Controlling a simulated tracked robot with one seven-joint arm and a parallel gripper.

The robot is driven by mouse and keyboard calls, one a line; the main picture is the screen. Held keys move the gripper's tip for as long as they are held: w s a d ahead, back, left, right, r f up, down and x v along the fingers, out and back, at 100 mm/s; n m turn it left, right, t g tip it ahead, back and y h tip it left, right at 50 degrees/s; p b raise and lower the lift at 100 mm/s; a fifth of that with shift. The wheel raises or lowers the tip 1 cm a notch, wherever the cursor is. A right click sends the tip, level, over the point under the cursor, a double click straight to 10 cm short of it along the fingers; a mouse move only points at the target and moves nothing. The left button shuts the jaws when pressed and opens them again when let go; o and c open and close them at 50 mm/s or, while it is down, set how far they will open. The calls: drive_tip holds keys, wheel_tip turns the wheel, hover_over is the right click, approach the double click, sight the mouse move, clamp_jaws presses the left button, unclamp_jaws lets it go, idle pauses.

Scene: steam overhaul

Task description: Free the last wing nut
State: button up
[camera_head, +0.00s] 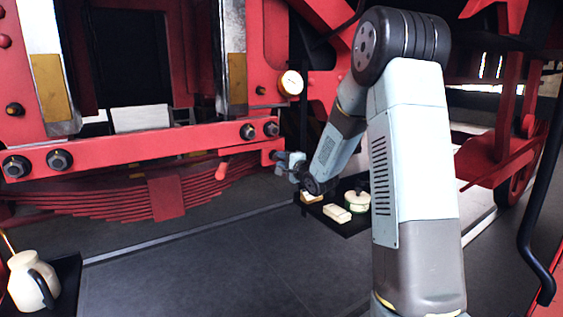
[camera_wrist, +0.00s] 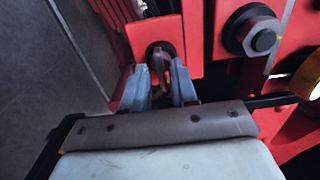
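My gripper (camera_head: 284,163) is at the red bracket below the right end of the red beam. In the wrist view my gripper (camera_wrist: 159,72) has its two blue-grey fingers apart, one on each side of a small dark brownish piece (camera_wrist: 158,60). This piece looks like the wing nut, on a dark round stud in a red plate. A gap shows between the fingers, and I cannot tell whether either one touches it. In the head view the nut is too small to make out.
The red beam (camera_head: 130,150) carries large dark bolts, with a leaf spring (camera_head: 165,195) beneath. A gauge (camera_head: 291,83) sits above my gripper. A dark tray (camera_head: 348,228) holding pale blocks and a round pot stands below. A white jug (camera_head: 32,283) is at lower left.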

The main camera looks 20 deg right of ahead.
clamp_jaws()
drive_tip(key=shift+n, duration=0.3)
drive_tip(key=n, duration=2.1)
idle(0.4)
